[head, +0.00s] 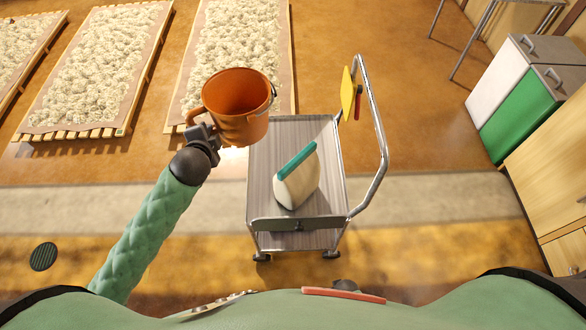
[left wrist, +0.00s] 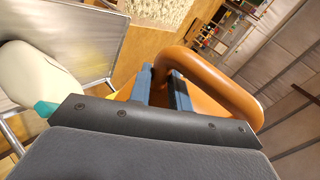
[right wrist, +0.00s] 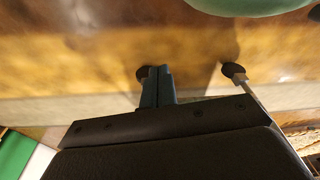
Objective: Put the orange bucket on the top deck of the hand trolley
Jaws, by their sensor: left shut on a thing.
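The orange bucket (head: 238,104) is upright in the head view, off the floor, over the far left corner of the hand trolley's top deck (head: 262,166). My left gripper (head: 208,135) is shut on the bucket's side handle, which fills much of the left wrist view (left wrist: 222,80). I cannot tell the gap between bucket and deck. The trolley (head: 372,95) has a tall chrome push handle on its right.
A cream container with a teal top (head: 298,180) stands on the deck's middle. A yellow item (head: 347,93) hangs at the push handle. Slatted wool beds (head: 100,65) lie behind and left. White and green bins (head: 520,110) and a wooden cabinet (head: 552,165) stand right.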

